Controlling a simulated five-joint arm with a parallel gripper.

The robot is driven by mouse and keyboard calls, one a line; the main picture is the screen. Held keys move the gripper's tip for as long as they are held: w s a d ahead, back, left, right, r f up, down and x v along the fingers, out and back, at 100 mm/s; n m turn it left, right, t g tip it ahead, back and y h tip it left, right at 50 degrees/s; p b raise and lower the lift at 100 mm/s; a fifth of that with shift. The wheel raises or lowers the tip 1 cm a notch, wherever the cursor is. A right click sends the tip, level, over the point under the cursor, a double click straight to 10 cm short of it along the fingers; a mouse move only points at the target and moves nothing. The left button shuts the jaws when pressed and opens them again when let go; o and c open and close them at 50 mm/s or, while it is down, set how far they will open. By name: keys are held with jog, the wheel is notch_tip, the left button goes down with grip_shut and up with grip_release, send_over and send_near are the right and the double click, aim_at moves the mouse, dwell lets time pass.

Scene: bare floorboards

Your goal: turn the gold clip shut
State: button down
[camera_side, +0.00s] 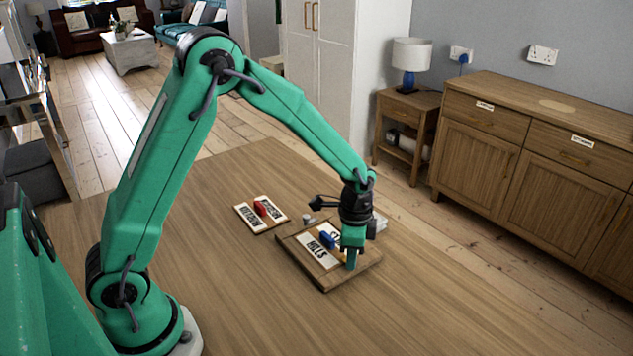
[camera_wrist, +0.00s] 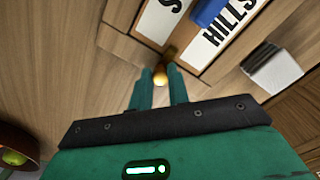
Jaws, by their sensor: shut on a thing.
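The gold clip (camera_wrist: 160,77) shows in the wrist view between my two fingertips, at the edge of a wooden board (camera_wrist: 121,45). My gripper (camera_wrist: 160,72) is shut on it; its exact angle is hard to tell because the fingers cover its sides. In the side view my gripper (camera_side: 352,262) points down at the near right part of the board (camera_side: 326,284) and hides the gold clip.
The board carries white labels, one reading HILLS (camera_side: 317,252), and a blue clip (camera_side: 327,239). A smaller board with a red clip (camera_side: 261,208) lies to the left. A white block (camera_wrist: 272,66) is close by. The table's near left is clear.

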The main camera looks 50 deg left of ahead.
dwell(0.4)
jog(key=c, duration=1.3)
grip_release()
jog(key=shift+c, duration=0.2)
jog(key=shift+r, duration=0.15)
notch_tip(320, 180, up, 7)
jog(key=shift+r, duration=0.3)
